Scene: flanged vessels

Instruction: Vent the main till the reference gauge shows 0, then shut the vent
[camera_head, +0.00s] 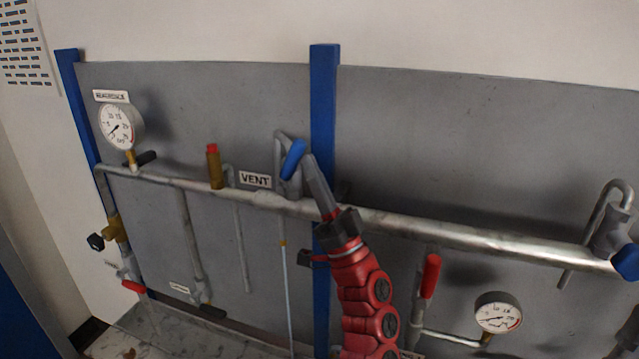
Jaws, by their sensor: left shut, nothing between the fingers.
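The reference gauge (121,127) is a round white dial at the upper left, under a small label (111,96). Its needle points to the lower left, near the low end of the scale; the exact reading is too small to tell. The main (400,222) is a grey pipe running across the panel. The vent has a blue handle (293,160), tilted, beside a bent grey pipe and right of the VENT sign (255,180). My left gripper (309,165) is shut and empty, its tip close beside the blue handle; I cannot tell whether they touch. My right gripper is not in view.
A blue post (323,100) stands just behind my gripper. A red-topped brass fitting (214,167) is left of the vent. A red-handled valve (431,276) and a second gauge (498,313) are lower right. Another blue handle (626,262) is at the right edge.

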